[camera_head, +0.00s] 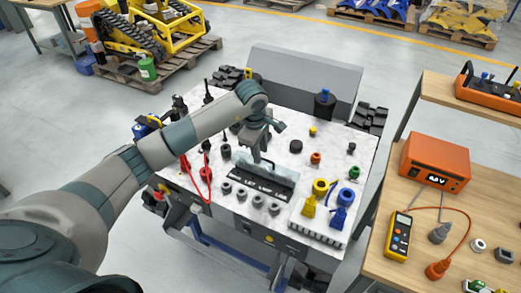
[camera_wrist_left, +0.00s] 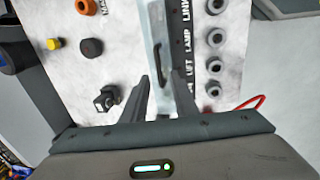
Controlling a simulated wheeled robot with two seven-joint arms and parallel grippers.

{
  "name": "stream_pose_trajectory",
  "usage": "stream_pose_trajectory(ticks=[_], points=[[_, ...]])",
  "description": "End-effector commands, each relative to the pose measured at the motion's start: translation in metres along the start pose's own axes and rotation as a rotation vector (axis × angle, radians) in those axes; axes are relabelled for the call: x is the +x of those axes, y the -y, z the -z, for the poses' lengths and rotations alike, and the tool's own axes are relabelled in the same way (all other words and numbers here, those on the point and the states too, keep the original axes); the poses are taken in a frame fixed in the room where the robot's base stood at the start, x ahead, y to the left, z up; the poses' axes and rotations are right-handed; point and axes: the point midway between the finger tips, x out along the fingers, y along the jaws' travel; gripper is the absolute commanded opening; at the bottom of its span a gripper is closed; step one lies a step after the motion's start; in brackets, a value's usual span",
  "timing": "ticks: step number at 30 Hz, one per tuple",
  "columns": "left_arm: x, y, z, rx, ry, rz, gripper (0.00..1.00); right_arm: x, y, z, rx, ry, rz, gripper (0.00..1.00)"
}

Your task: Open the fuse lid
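The fuse lid (camera_head: 280,178) is a long pale grey strip on the white-topped carrier, behind a black label strip with white lettering. It has a dark handle, which shows on the lid in the left wrist view (camera_wrist_left: 153,30). I cannot tell how far the lid is tilted. My left gripper (camera_head: 262,156) points down at the middle of the lid, by the handle. In the left wrist view its fingers (camera_wrist_left: 154,80) stand a small gap apart, with the lid showing between them. Contact is not clear. My right gripper is not in view.
Red cables (camera_head: 208,172) lie left. A wooden bench with an orange meter box (camera_head: 435,160) stands right.

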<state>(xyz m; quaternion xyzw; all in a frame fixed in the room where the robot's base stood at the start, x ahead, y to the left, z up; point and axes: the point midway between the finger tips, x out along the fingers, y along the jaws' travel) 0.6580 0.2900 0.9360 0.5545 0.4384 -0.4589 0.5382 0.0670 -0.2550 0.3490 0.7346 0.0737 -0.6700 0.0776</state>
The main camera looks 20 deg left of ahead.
Motion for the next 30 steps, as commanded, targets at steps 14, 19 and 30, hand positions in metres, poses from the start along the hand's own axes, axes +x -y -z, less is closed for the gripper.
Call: stream_pose_trajectory(ticks=[14,19,30], points=[[0.0131,0.0001,-0.0002,0.001,0.0,-0.001,0.26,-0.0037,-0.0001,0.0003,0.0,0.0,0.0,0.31],[0.0129,0.0001,-0.0001,0.001,0.0,-0.001,0.0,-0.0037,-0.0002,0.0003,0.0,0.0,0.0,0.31],[0.0127,0.0002,0.0,0.001,-0.001,0.0,0.0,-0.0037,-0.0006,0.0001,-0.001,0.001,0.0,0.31]])
